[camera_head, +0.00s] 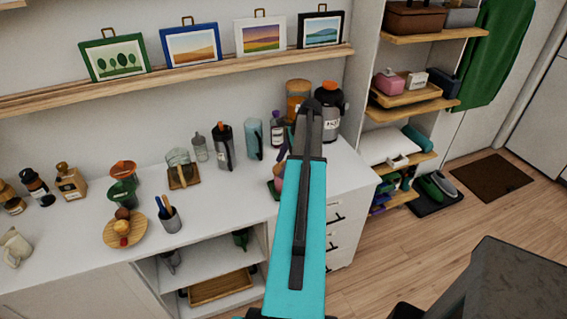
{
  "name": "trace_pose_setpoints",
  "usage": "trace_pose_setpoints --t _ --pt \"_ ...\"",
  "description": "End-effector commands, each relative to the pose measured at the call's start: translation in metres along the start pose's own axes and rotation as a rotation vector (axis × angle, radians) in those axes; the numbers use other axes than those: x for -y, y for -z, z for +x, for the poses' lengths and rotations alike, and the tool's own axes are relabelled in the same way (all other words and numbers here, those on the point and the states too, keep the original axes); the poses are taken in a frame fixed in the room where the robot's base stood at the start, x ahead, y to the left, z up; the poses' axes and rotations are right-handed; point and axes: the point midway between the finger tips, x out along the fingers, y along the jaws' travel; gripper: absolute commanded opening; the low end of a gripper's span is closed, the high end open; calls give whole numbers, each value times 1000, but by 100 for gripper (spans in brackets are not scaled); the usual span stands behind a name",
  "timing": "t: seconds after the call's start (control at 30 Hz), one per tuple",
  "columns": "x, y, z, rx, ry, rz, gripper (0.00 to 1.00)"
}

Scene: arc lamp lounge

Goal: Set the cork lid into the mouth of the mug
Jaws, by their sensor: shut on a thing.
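My gripper (288,140) is mostly hidden behind my own dark and teal arm, above the right part of the white counter (218,232). Only a small dark part of it shows; it is shut, and my arm hides what it grips. I cannot see the cork lid anywhere on the counter. A pinkish vessel (278,176), possibly the mug, stands just below the gripper, beside a green patch, with its right side and mouth mostly hidden by my arm. I cannot tell the gap between it and the gripper.
The counter left of my arm has bare room.

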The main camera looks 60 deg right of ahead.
Motion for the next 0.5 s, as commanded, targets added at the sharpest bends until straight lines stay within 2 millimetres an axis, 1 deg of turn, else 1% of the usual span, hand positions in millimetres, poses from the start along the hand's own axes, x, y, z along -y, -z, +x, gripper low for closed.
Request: trace_pose_setpoints --t 0.4,0.43,0.5 --pt "0 1 1 0 0 0 44" --pt "0 1 1 0 0 0 67" --pt "0 1 1 0 1 0 79"
